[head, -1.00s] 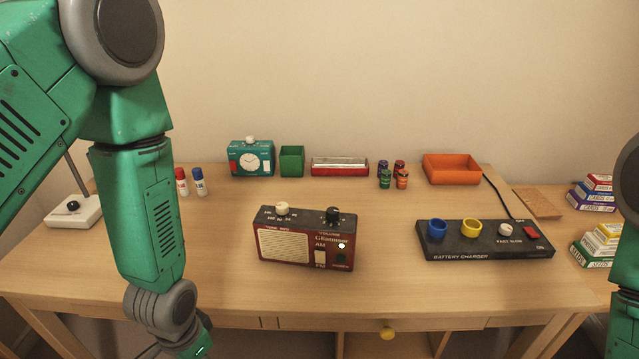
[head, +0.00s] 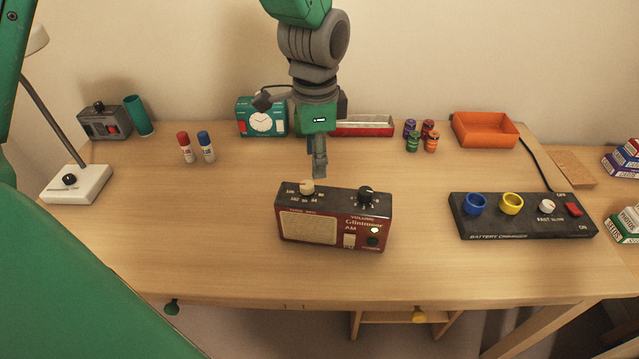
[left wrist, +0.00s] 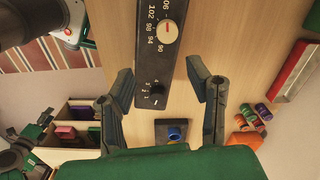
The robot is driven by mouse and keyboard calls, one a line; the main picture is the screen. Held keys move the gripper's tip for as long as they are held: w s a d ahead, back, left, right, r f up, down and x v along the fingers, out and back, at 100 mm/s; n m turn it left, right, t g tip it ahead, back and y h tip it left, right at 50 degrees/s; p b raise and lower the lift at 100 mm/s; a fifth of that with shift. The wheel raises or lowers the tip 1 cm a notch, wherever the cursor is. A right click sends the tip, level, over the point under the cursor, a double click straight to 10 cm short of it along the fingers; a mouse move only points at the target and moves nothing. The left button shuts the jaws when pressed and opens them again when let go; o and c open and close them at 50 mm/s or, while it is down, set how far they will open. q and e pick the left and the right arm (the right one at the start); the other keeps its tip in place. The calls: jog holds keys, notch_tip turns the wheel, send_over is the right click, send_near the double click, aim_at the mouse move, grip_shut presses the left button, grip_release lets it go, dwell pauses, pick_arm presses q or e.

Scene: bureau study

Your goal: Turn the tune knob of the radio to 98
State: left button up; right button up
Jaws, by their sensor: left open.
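The dark red radio (head: 322,228) stands on the desk with a cream tune knob (head: 306,187) and a black volume knob (head: 367,193) on its top. My left gripper (head: 319,172) points down, above and just behind the tune knob, apart from it. In the left wrist view, its two fingers (left wrist: 160,72) are spread with nothing between them. There the tune knob (left wrist: 168,31) sits beyond the fingertips beside a scale reading 90 to 106; its exact setting is too small to tell. The black volume knob (left wrist: 157,90) lies between the fingers in that picture.
A battery charger (head: 522,216) stands right of the radio. Behind are a teal clock (head: 262,121), small jars (head: 421,135) and an orange tray (head: 485,130). Glue sticks (head: 196,147) and a lamp base (head: 76,185) are at left. The desk around the radio is clear.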

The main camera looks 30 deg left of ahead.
aim_at(308, 185)
pick_arm(q)
jog(key=a+f, duration=0.1)
jog(key=f, duration=0.1)
jog(key=a+f, duration=0.3)
jog(key=f, duration=0.2)
jog(key=shift+s+a+b, duration=0.1)
jog(key=shift+a+b, duration=0.05)
jog(key=shift+b, duration=0.2)
jog(key=shift+s+f, duration=0.15)
jog(key=shift+f, duration=0.2)
jog(key=d, duration=0.3)
jog(key=shift+w+d, duration=0.1)
jog(key=shift+w, duration=0.15)
jog(key=shift+d, duration=0.2)
jog(key=shift+a, duration=0.1)
jog(key=c, duration=0.3)
jog(key=shift+s+a, duration=0.1)
jog(key=shift+a, duration=0.25)
jog(key=c, duration=0.7)
jog(key=shift+s+a+f, duration=0.1)
jog(key=shift+a+f, duration=0.1)
jog(key=shift+a, duration=0.7)
grip_shut()
jog(key=shift+d, duration=0.55)
jog(key=shift+d+r, duration=0.15)
jog(key=shift+d, duration=0.15)
jog(key=shift+a, duration=0.1)
pick_arm(e)
jog(key=shift+a, duration=0.75)
